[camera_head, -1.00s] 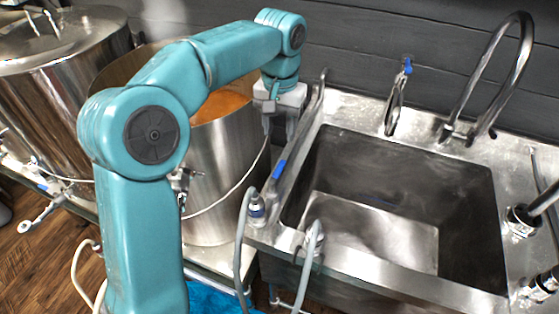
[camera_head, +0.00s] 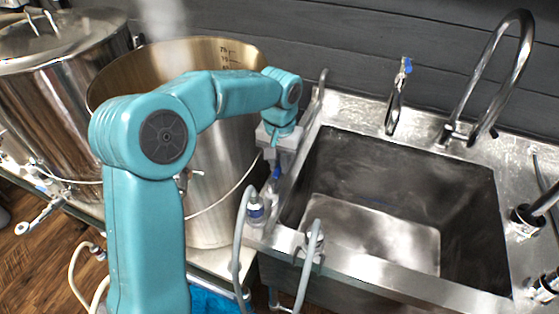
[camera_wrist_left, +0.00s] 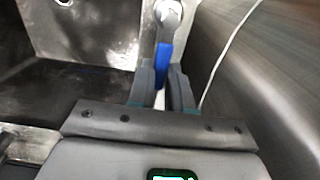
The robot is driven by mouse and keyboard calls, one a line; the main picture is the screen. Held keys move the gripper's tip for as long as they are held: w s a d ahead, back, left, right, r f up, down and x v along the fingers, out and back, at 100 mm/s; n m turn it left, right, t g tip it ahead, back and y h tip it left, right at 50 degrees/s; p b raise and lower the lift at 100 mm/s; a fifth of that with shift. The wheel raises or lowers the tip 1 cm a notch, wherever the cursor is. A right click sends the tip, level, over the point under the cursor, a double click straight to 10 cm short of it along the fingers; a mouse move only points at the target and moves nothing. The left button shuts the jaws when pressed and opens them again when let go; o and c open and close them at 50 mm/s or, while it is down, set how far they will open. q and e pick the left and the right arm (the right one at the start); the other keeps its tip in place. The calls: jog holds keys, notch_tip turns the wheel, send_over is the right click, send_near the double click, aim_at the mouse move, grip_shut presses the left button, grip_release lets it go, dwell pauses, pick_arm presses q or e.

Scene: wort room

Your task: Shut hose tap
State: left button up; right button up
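The hose tap (camera_head: 256,208) stands at the sink's front left corner, with a grey hose at it. Its blue lever (camera_head: 276,174) points up and away from the tap body, partly hidden by my gripper. My left gripper (camera_head: 275,160) is over the lever, beside the sink's left edge. In the left wrist view, the blue lever (camera_wrist_left: 165,66) lies between the two fingers of my left gripper (camera_wrist_left: 162,75). The fingers are apart, one on each side of it; I cannot tell whether either touches it. My right gripper is not in view.
A large steel pot (camera_head: 222,190) stands close left of the gripper, with a thin wire handle. The sink basin (camera_head: 370,232) is to the right. A second tap with a blue top (camera_head: 398,95) and a curved faucet (camera_head: 490,60) stand behind it.

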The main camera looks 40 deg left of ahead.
pick_arm(q)
grip_shut()
jog(key=shift+d, duration=0.1)
jog(key=shift+d+r+m+p, duration=0.15)
jog(key=shift+d+m+p, duration=0.25)
jog(key=shift+m, duration=0.5)
jog(key=m, duration=0.1)
jog(key=d+m+p, duration=0.1)
jog(key=shift+m, duration=0.3)
jog(key=shift+s+d+m+p, duration=0.45)
jog(key=shift+s+d+m, duration=0.2)
jog(key=shift+m, duration=1.6)
jog(key=shift+s+d+m+p, duration=0.4)
jog(key=shift+s+d+m, duration=0.3)
jog(key=shift+m, duration=1.5)
jog(key=shift+s+d+m+p, duration=0.5)
jog(key=shift+d+m, duration=0.25)
jog(key=shift+m, duration=1.5)
